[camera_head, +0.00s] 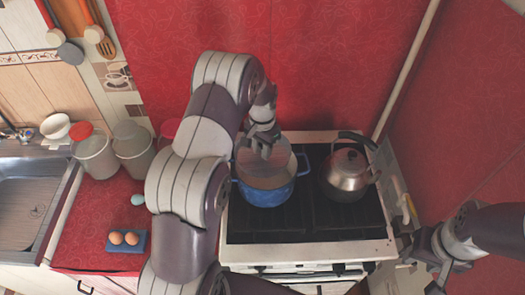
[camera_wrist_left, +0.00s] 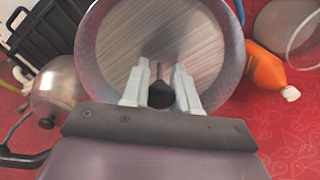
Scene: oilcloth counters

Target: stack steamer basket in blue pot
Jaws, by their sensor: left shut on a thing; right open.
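The blue pot (camera_head: 265,197) stands on the stove; its blue handle (camera_wrist_left: 239,12) shows at the top of the left wrist view. A round grey metal piece, which I take as the steamer basket (camera_wrist_left: 187,42), lies within the pot's outline, with a dark knob at its middle. My left gripper (camera_head: 264,150) is above the pot, pointing down. Its fingers (camera_wrist_left: 160,88) are shut on the dark knob. How deep the basket sits is hard to tell. My right gripper (camera_head: 433,262) is open and empty, low at the right, apart from the pot.
A metal kettle (camera_head: 348,172) stands on the stove right of the pot; it also shows in the left wrist view (camera_wrist_left: 57,88). Canisters (camera_head: 97,157), eggs on a blue holder (camera_head: 127,248) and a sink (camera_head: 28,200) are left.

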